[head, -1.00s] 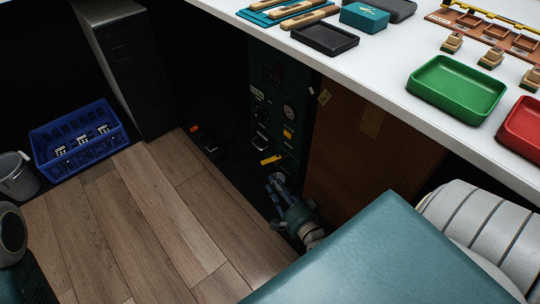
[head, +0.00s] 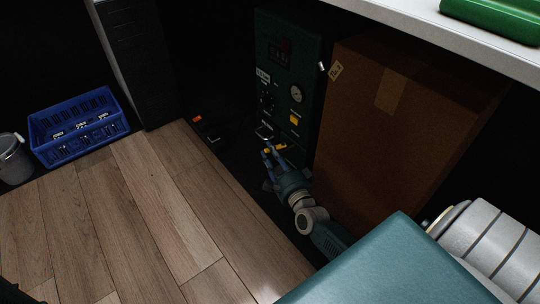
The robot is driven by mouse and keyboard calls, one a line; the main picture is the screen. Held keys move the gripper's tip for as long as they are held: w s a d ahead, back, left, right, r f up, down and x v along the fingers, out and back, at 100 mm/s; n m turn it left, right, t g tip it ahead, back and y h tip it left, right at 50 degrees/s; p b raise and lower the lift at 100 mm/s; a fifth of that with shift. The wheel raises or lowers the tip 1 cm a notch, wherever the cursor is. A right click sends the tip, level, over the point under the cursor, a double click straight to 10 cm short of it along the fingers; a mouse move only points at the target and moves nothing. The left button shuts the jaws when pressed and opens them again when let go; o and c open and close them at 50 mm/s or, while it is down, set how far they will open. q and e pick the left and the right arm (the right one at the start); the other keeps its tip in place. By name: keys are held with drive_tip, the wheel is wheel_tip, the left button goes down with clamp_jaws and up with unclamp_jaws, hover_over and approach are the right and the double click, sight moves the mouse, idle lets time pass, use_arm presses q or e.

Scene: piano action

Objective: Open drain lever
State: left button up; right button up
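A dark green machine panel (head: 284,62) stands under the bench, with a round gauge, a dial and small labels on it. A yellow lever (head: 281,149), which I take for the drain lever, shows low on its front. My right gripper (head: 268,148) is at the lever, and its blue fingers partly cover it. The fingers look a little apart, but I cannot tell whether they are open or shut on the lever, or whether they touch it.
A large cardboard box (head: 402,120) stands close to the right of the panel. A small item with an orange top (head: 197,119) is on the dark floor to the left. A blue crate (head: 78,124) and a grey bucket (head: 13,160) stand far left. The wooden floor (head: 130,210) between is clear.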

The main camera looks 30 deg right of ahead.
drive_tip(key=shift+w, duration=0.6)
clamp_jaws()
drive_tip(key=shift+s+d+n+y+b, duration=0.1)
drive_tip(key=shift+d+n+y+b, duration=0.1)
drive_tip(key=shift+n+y+b, duration=0.4)
drive_tip(key=shift+s+f+n+y+b, duration=0.1)
drive_tip(key=shift+s+n+y+b, duration=0.25)
drive_tip(key=shift+y+b, duration=0.55)
drive_tip(key=shift+s+a+r+n+y+b, duration=0.1)
drive_tip(key=shift+s+r+n+y+b, duration=0.1)
drive_tip(key=shift+n+y+b, duration=0.55)
